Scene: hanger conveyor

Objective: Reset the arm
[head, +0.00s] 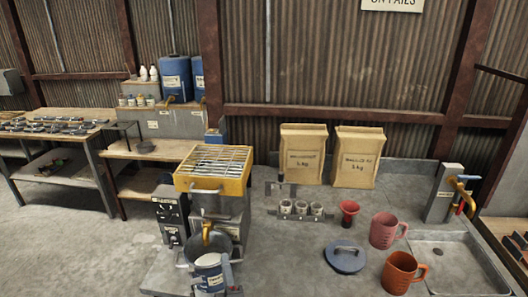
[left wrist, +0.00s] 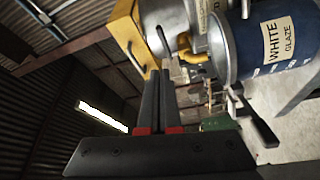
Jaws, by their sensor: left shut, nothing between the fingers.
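My left gripper (left wrist: 162,76) shows in the left wrist view with its two dark fingers side by side, shut and empty. It is apart from the blue pail (left wrist: 285,45) labelled WHITE GLAZE, which is to its right in that view. In the head view the pail (head: 209,274) sits at the bottom centre, under a mixer-like stand. I cannot make out the left gripper clearly in the head view. My right gripper shows in neither view.
A yellow rack (head: 210,180) stands above the pail. The grey counter holds two brown bags (head: 303,155), a red funnel (head: 348,213), a blue lid (head: 345,257), a pink mug (head: 386,231), an orange mug (head: 402,272) and a sink (head: 455,262). Floor at left is clear.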

